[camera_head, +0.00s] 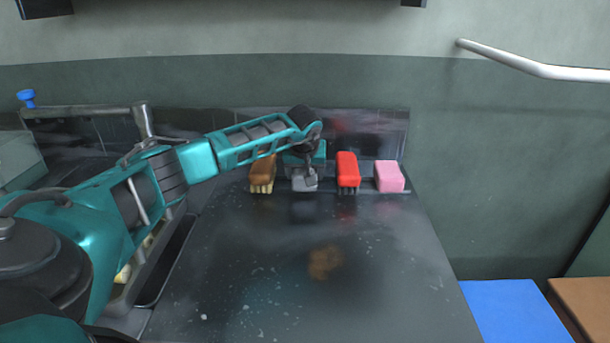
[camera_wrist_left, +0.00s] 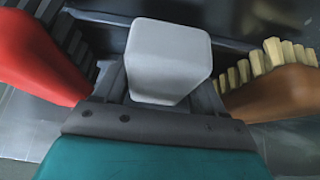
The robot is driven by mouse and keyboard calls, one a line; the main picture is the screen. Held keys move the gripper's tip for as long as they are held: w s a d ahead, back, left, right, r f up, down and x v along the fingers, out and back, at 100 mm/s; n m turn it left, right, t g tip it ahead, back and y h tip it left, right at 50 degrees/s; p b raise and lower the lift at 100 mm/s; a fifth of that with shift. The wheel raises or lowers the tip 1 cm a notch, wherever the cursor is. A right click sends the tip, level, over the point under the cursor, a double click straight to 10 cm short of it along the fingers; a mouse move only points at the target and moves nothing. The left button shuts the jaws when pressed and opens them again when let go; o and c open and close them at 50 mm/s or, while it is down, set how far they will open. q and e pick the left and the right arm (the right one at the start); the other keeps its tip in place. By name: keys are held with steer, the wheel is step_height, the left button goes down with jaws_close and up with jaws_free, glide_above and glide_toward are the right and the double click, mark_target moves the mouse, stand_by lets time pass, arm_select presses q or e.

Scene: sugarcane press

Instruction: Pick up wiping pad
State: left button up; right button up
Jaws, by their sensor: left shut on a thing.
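The wiping pad looks like the pale grey block (camera_wrist_left: 168,62); it also shows in the head view (camera_head: 304,184), low at the back of the dark counter, between a brown brush and a red brush. My left gripper (camera_head: 303,172) reaches down to it from above. In the left wrist view the gripper's dark fingers (camera_wrist_left: 165,88) are shut on the pad, one along each side. I cannot tell whether the pad still touches its holder. My right gripper is not in view.
The brown brush (camera_head: 262,172) and red brush (camera_head: 347,170) stand close on either side. A pink block (camera_head: 389,177) sits further right. A metal rail (camera_head: 530,66) is on the right wall.

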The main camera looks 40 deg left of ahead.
arm_select(q)
steer(key=shift+c, duration=1.1)
steer(key=shift+r, duration=0.25)
step_height(320, 180, up, 20)
steer(key=p, duration=0.3)
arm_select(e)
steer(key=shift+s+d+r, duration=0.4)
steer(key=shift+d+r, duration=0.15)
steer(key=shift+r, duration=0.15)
